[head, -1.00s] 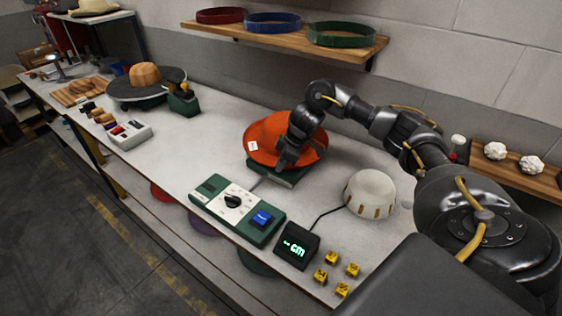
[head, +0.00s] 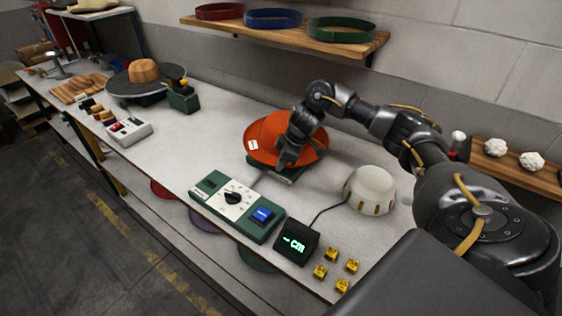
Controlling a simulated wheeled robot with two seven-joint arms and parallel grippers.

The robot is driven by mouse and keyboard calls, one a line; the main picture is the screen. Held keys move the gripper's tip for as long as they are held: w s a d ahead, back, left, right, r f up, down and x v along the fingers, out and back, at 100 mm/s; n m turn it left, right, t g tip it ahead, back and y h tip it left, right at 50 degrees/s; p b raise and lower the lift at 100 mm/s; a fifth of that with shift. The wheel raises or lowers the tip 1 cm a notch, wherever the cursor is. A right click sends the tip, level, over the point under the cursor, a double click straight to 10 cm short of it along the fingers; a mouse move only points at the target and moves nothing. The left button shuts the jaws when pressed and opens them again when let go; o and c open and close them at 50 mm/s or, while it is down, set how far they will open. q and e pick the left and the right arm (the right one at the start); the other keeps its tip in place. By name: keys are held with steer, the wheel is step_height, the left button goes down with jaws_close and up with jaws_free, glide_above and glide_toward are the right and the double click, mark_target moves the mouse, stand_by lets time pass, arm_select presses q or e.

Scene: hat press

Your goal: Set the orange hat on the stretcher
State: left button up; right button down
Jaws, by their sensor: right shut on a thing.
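The orange hat (head: 263,140) sits at the middle of the workbench, tilted, with a white tag on its near left side. A dark green base (head: 262,169) shows under its near edge. My right gripper (head: 284,160) reaches down over the hat's right part and is shut on the hat; its fingertips are hard to make out against the hat. The stretcher, seemingly the cream dome with slots (head: 370,190), stands to the right of the hat, apart from it, with a cable to a small black display (head: 297,242) reading "-- cm". My left gripper is not in view.
A green control box (head: 237,207) with a dial and blue button lies in front of the hat. Several yellow blocks (head: 351,265) lie near the front edge. A shelf (head: 290,36) with coloured bands hangs above. A wooden block on a round dark stand (head: 145,85) is farther left.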

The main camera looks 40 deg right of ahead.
steer(key=shift+f, duration=0.2)
steer(key=c, duration=1.4)
jaws_free()
steer(key=shift+c, duration=0.2)
steer(key=v, duration=1)
steer(key=shift+s+r+p, duration=0.15)
steer(key=shift+r+p, duration=0.2)
